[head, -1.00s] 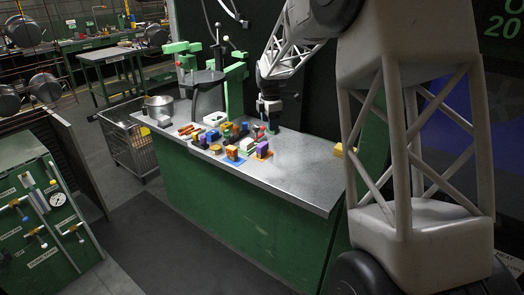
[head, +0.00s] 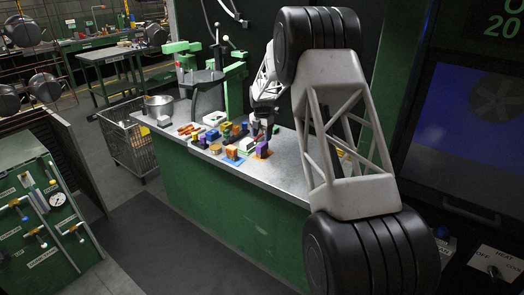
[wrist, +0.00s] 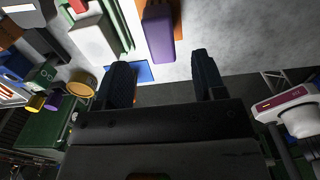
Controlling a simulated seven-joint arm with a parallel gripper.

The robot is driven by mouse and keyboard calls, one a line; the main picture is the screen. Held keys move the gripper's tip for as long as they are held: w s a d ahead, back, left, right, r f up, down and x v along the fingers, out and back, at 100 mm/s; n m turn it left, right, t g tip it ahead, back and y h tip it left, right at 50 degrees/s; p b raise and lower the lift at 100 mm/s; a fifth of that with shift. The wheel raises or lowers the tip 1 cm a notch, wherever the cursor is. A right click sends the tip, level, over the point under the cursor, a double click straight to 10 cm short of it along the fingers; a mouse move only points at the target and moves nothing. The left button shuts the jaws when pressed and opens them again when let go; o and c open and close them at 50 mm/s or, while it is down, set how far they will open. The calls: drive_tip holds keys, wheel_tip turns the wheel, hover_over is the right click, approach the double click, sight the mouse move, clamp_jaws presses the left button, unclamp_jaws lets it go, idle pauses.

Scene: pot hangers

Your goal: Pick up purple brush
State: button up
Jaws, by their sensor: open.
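A purple block-shaped thing, which I take for the purple brush (head: 262,148), stands at the front edge of the cluster on the bench with an orange piece at its base. In the wrist view the purple brush (wrist: 159,38) is at the top, beyond my fingertips and between their lines. No bristles can be made out. My gripper (wrist: 162,72) is open, with nothing between its fingers.
Several coloured blocks crowd the bench left of the purple brush, among them a white and green piece (wrist: 95,38) and a blue piece (wrist: 140,72). The grey bench top (head: 287,171) is bare to the right.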

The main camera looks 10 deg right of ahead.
sight(262, 144)
idle(0.3)
drive_tip(key=shift+f, duration=1.3)
drive_tip(key=shift+f, duration=2.6)
drive_tip(key=shift+c, duration=0.2)
drive_tip(key=c, duration=1)
drive_tip(key=shift+r, duration=0.1)
